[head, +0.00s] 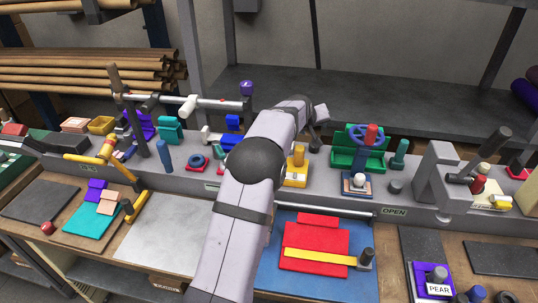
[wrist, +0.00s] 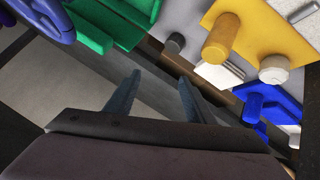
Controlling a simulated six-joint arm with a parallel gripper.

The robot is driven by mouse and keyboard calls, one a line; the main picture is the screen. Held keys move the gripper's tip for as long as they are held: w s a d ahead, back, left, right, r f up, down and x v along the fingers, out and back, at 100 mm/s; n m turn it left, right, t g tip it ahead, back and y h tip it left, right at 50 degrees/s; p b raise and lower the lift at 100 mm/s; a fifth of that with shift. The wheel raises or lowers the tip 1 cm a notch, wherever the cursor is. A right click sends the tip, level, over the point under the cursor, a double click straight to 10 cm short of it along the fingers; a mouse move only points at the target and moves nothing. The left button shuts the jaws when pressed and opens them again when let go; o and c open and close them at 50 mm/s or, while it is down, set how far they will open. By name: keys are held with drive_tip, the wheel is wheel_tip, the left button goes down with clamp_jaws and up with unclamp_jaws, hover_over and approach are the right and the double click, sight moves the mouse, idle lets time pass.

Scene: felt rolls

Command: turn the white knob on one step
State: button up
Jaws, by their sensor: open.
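In the wrist view a white round knob (wrist: 274,69) stands beside a yellow cylinder knob (wrist: 220,35) on a yellow plate. My gripper (wrist: 159,80) is open, with its two dark fingers apart and nothing between them. The white knob is to the right of the fingers, and I see no contact. In the head view my grey arm crosses the middle of the bench and hides part of it; the gripper (head: 314,144) is small and dark there. A white ball-topped knob (head: 361,179) sits on a blue-edged plate to its right. I cannot tell whether both views show the same knob.
A green holder (head: 358,147) with a blue handwheel stands behind the ball-topped knob. The yellow knob (head: 298,155) is close to my gripper. A grey clamp-like stand (head: 437,180) is to the right. Red and blue sheets (head: 318,250) lie in front.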

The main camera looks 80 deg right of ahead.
drive_tip(key=w+a+f+t+h, duration=0.1)
drive_tip(key=w+a+t, duration=0.1)
drive_tip(key=w, duration=0.1)
drive_tip(key=w+a+f+n+t+h, duration=0.1)
drive_tip(key=w+a+f+t, duration=0.1)
drive_tip(key=w+a+t, duration=0.1)
drive_tip(key=w+a+f+n+t+h, duration=0.1)
drive_tip(key=w+a+t+h, duration=0.1)
drive_tip(key=w+a, duration=0.1)
drive_tip(key=shift+w+f+t+p, duration=0.2)
drive_tip(key=shift+w+t+p, duration=0.1)
drive_tip(key=shift+w+t, duration=0.15)
drive_tip(key=shift+m+g+y, duration=0.35)
drive_tip(key=shift+m+y, duration=0.15)
drive_tip(key=shift+m, duration=0.2)
drive_tip(key=a+f, duration=0.1)
drive_tip(key=w+a+f, duration=0.1)
drive_tip(key=a+f, duration=0.1)
drive_tip(key=shift+w+f, duration=0.2)
drive_tip(key=shift+p+x, duration=1.35)
drive_tip(key=shift+x, duration=2.4)
drive_tip(key=c, duration=1.1)
drive_tip(key=shift+o, duration=0.2)
drive_tip(key=shift+b, duration=0.3)
